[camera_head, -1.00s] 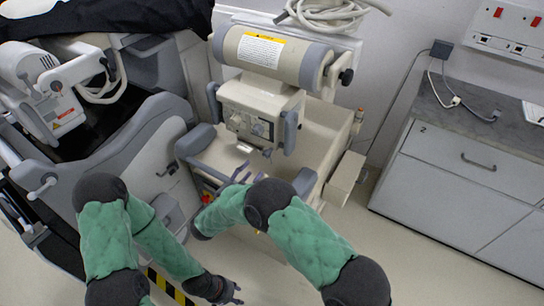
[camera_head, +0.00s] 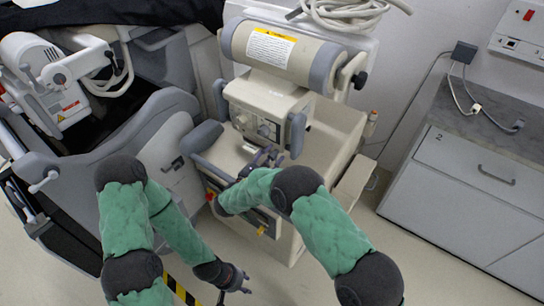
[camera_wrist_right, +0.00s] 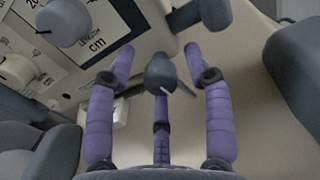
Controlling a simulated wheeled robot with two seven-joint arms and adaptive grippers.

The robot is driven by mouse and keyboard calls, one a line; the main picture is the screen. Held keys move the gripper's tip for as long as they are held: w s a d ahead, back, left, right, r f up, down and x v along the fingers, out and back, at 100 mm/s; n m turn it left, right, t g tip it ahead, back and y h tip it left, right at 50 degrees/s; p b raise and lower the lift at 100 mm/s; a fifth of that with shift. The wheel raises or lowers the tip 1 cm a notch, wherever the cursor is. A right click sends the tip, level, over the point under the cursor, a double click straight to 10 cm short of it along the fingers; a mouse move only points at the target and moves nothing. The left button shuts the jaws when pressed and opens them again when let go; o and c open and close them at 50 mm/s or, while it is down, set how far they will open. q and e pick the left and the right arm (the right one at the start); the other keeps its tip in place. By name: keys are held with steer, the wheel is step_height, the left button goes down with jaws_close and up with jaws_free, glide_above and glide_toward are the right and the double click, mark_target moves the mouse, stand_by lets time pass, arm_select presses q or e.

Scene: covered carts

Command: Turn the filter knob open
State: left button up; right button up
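A dark grey knob (camera_wrist_right: 160,72) with a white mark stands between the fingers of my right gripper (camera_wrist_right: 160,88) in the right wrist view. The purple fingers are spread on either side of it and appear apart from it. No label beside this knob is readable. A larger grey knob (camera_wrist_right: 62,22) sits on the labelled control panel (camera_wrist_right: 108,18), up and left of the fingers. In the head view my right gripper (camera_head: 264,157) is just below the machine's control box (camera_head: 262,104). My left gripper (camera_head: 236,279) hangs low over the floor, its fingers too small to read.
Padded grey handles (camera_head: 201,136) flank the control box. A pale knob (camera_wrist_right: 16,70) is at the wrist view's left. A grey chair-like cover (camera_head: 130,135) stands left. A cabinet (camera_head: 470,185) stands right, with clear floor before it.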

jaws_close()
steer(key=shift+r+n+p, duration=0.1)
steer(key=shift+n+p, duration=0.25)
steer(key=shift+n, duration=0.05)
steer(key=shift+o, duration=0.6)
jaws_free()
steer(key=v, duration=0.7)
steer(key=shift+s, duration=0.15)
steer(key=shift+a, duration=0.15)
